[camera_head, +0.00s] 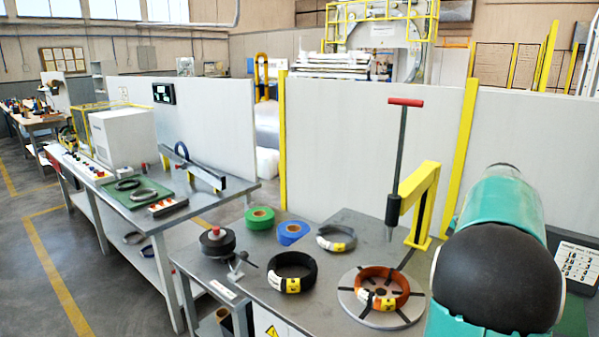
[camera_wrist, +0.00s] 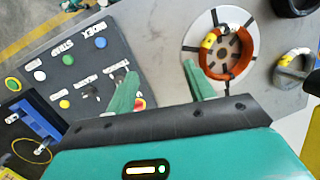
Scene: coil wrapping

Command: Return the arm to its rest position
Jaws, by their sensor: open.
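My gripper (camera_wrist: 160,82) shows in the wrist view with two green fingers spread wide apart and nothing between them. It is above the table, between a dark button panel (camera_wrist: 60,62) and the round plate (camera_wrist: 190,42). My teal and black arm (camera_head: 495,265) fills the right of the head view, and my gripper is out of sight there. An orange coil (camera_head: 385,280) with a yellow label lies on the slotted round plate (camera_head: 347,301). The coil also shows in the wrist view (camera_wrist: 248,60), apart from the fingers.
A black coil (camera_head: 305,263), a grey coil (camera_head: 336,238), blue tape (camera_head: 292,232) and green tape (camera_head: 260,218) lie left of the plate. A red-handled post (camera_head: 400,150) and yellow bracket (camera_head: 426,205) stand behind it. White partitions (camera_head: 375,150) close off the back.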

